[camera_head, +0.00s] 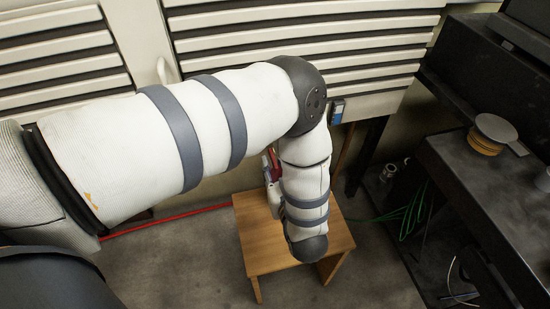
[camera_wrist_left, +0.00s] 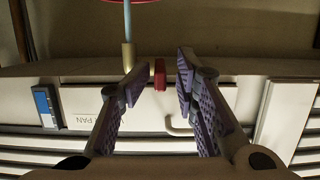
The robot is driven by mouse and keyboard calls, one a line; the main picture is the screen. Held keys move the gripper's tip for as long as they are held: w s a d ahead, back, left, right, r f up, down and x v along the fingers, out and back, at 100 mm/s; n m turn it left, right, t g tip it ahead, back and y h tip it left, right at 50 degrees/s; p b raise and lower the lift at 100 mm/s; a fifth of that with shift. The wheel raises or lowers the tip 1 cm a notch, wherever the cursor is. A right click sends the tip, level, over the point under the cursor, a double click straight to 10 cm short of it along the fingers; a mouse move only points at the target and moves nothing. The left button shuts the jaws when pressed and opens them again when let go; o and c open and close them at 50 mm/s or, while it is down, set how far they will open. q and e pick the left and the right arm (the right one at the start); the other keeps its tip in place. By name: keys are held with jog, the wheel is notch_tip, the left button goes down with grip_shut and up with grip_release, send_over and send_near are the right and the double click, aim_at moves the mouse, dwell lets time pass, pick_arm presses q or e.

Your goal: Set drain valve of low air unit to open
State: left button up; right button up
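My left gripper (camera_wrist_left: 158,82) is open in the left wrist view, its two purple-padded fingers spread apart. A small red part (camera_wrist_left: 160,75), which looks like a valve handle, shows between the fingertips. It appears apart from both pads, but its depth is hard to judge. A brass fitting (camera_wrist_left: 128,57) with a pale blue tube is close by the left finger. In the head view my left arm covers most of this area, and a red part (camera_head: 274,166) shows beside the wrist. The valve body and its setting cannot be made out. My right gripper is not in view.
A wooden stool (camera_head: 262,245) stands below my left arm. White louvred panels (camera_head: 290,45) are behind it. A blue-and-white box (camera_head: 337,112) also shows in the wrist view (camera_wrist_left: 45,106). A dark bench (camera_head: 490,190) stands right. A red hose (camera_head: 165,220) lies on the floor.

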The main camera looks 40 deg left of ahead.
pick_arm(q)
jog(key=v, duration=0.7)
jog(key=shift+s+d, duration=0.1)
